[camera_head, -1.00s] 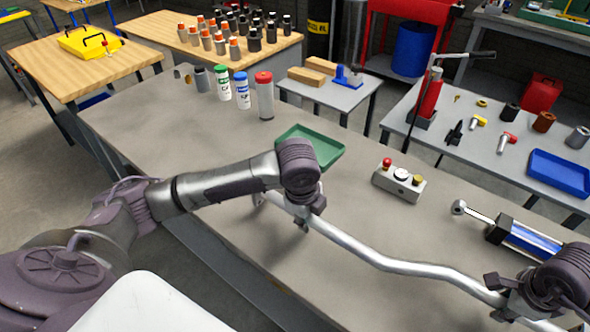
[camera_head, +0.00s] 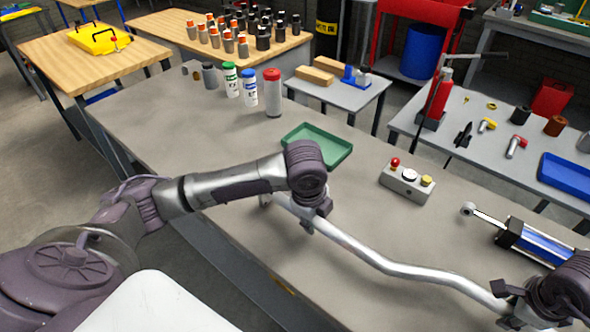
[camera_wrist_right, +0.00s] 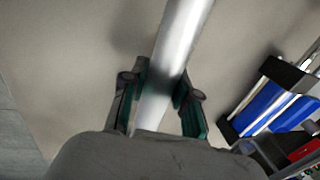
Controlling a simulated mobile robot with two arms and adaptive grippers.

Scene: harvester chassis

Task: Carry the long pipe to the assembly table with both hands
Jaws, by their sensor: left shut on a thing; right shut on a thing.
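The long pipe (camera_head: 375,262) is a bent, silvery tube running from the centre to the lower right in the head view. My left gripper (camera_head: 311,222) is shut on the pipe near its left end. My right gripper (camera_head: 512,306) is shut on the pipe near its right end, at the lower right edge. In the right wrist view the pipe (camera_wrist_right: 183,35) passes between the two fingers of the right gripper (camera_wrist_right: 160,100). The grey table (camera_head: 190,112) lies under and behind the pipe. Whether the pipe touches it, I cannot tell.
On the grey table are a green tray (camera_head: 335,155), a control box with buttons (camera_head: 407,182), a blue cylinder (camera_head: 535,243) close to my right gripper, and several bottles (camera_head: 273,95) at the back. The table's left middle is clear.

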